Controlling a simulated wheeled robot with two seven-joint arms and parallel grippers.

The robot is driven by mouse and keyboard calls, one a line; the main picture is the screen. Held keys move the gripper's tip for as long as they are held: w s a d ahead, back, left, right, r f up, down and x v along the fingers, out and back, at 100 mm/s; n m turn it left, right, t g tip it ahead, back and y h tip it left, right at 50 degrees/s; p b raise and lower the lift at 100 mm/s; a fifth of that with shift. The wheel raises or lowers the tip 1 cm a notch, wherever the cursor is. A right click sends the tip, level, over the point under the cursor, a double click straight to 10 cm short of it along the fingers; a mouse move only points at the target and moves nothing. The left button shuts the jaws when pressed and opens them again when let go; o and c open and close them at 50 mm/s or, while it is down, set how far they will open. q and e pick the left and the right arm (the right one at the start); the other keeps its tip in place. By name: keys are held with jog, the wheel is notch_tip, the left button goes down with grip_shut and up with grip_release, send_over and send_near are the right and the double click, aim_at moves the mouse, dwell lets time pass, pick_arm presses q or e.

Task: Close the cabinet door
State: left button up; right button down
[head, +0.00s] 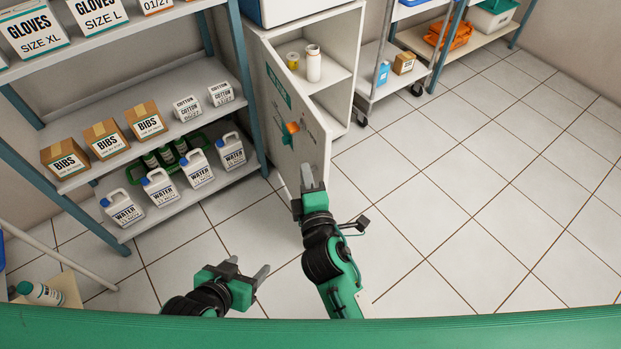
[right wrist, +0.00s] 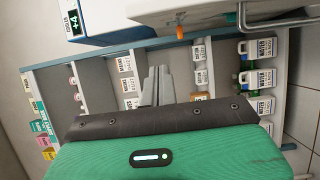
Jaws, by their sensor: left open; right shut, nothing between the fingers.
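The white cabinet (head: 346,40) stands at the back centre in the head view. Its door (head: 296,126) is swung open towards me, with a green label and an orange mark on its face. Inside, a white bottle (head: 313,63) and a yellow-topped jar (head: 292,60) stand on a shelf. My right gripper (head: 309,177) is shut and empty at the near lower end of the door; I cannot tell if it touches. Its fingers also show in the right wrist view (right wrist: 156,86). My left gripper (head: 249,269) is open and empty, lower left, away from the door.
A shelf rack (head: 175,88) with boxes and water jugs stands left of the door. A wheeled cart (head: 385,80) is right of the cabinet. The tiled floor (head: 460,190) on the right is clear. A blue-and-white cooler (head: 295,10) sits on the cabinet.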

aim_at(318, 146)
jog(key=shift+w+d, duration=0.35)
jog(key=shift+w, duration=1.05)
jog(key=shift+w+d, duration=0.4)
jog(key=shift+w, duration=1)
jog(key=shift+w+d, duration=0.35)
jog(key=shift+w, duration=1.05)
jog(key=shift+d, duration=0.1)
